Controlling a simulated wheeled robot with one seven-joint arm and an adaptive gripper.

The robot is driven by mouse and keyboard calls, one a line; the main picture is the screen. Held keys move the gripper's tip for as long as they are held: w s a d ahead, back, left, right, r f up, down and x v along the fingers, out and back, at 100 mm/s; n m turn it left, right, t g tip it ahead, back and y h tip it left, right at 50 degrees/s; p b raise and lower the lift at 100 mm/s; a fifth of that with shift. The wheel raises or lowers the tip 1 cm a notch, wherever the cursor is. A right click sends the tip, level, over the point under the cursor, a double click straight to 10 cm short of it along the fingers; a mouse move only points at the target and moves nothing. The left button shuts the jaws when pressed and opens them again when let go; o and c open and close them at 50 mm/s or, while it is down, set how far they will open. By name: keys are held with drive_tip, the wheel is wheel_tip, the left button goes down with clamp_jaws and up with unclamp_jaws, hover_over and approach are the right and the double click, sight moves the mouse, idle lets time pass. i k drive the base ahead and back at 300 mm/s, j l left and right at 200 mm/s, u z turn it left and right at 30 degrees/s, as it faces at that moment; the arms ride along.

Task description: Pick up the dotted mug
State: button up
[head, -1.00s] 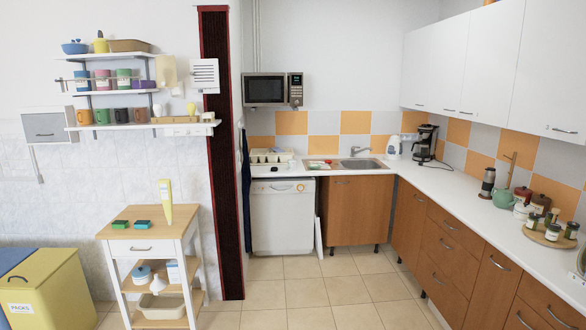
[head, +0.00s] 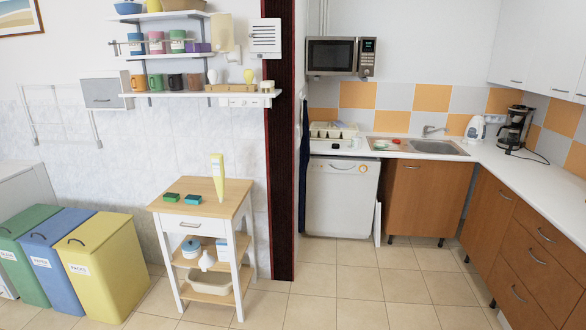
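I cannot make out dots on any mug at this size. Several mugs stand on the lower wall shelf (head: 190,95): an orange mug (head: 138,83), a green mug (head: 156,81), a dark mug (head: 175,81) and a brown mug (head: 193,80). A small white thing (head: 356,142), perhaps a mug, sits on the counter beside the dish rack (head: 333,130). My gripper is not in view.
A wooden-topped cart (head: 232,192) stands below the shelves, with green (head: 38,251), blue (head: 69,253) and yellow (head: 100,265) bins to its left. A dark red pillar (head: 280,190) separates it from the dishwasher (head: 341,197). The tiled floor (head: 345,290) ahead is clear.

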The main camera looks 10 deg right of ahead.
sight(356, 140)
drive_tip(key=i+z, duration=0.35)
drive_tip(key=i, duration=3.95)
drive_tip(key=i+z, duration=0.25)
drive_tip(key=i, duration=0.15)
drive_tip(key=i+j+z, duration=0.25)
drive_tip(key=i, duration=0.15)
drive_tip(key=i+j+z, duration=0.2)
drive_tip(key=i, duration=0.2)
drive_tip(key=l, duration=0.1)
